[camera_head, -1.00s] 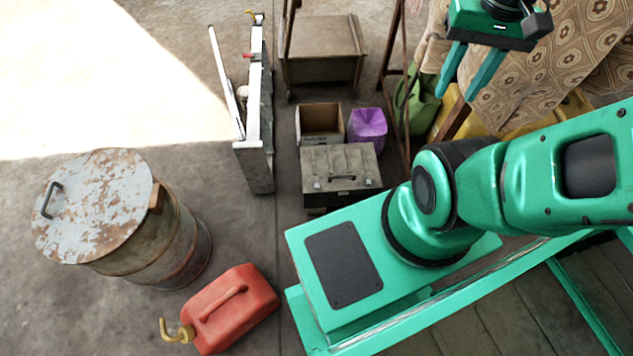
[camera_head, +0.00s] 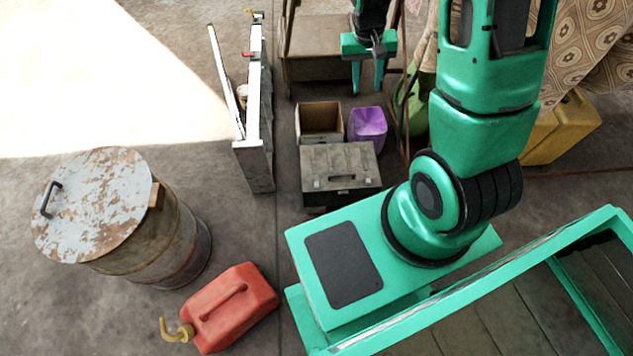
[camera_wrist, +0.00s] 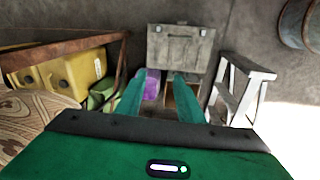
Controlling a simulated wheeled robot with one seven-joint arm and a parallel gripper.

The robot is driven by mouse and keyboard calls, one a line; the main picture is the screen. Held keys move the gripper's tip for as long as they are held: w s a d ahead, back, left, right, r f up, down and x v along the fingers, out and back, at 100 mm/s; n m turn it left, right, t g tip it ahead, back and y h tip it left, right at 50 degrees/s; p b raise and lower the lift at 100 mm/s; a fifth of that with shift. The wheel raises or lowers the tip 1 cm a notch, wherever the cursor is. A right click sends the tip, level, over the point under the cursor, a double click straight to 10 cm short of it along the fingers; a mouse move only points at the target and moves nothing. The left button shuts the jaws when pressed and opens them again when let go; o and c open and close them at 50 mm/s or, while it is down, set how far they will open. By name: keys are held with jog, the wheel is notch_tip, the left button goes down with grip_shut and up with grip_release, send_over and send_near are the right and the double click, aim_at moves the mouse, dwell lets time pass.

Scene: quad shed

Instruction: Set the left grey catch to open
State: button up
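A grey case (camera_head: 340,162) with a dark handle on its front stands on the floor in the middle of the head view. It also shows at the top of the wrist view (camera_wrist: 180,50).
An open cardboard box (camera_head: 318,124) and a purple container (camera_head: 367,128) stand behind the case. A white step ladder (camera_head: 257,115) stands to its left. A wooden chest (camera_head: 322,65) is farther back. A rusty drum (camera_head: 160,235) and red can (camera_head: 235,305) are at front left.

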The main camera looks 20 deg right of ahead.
jog(key=w+a+f, duration=0.2)
jog(key=a+f, duration=0.1)
jog(key=f, duration=0.5)
jog(key=w+a+f, duration=0.2)
jog(key=a+f, duration=0.2)
jog(key=f, duration=0.5)
jog(key=n+y, duration=0.1)
send_over(316, 184)
notch_tip(316, 184, down, 19)
notch_tip(316, 184, down, 10)
jog(key=shift+d+f, duration=0.1)
jog(key=shift+f, duration=0.15)
jog(key=shift+c, duration=0.3)
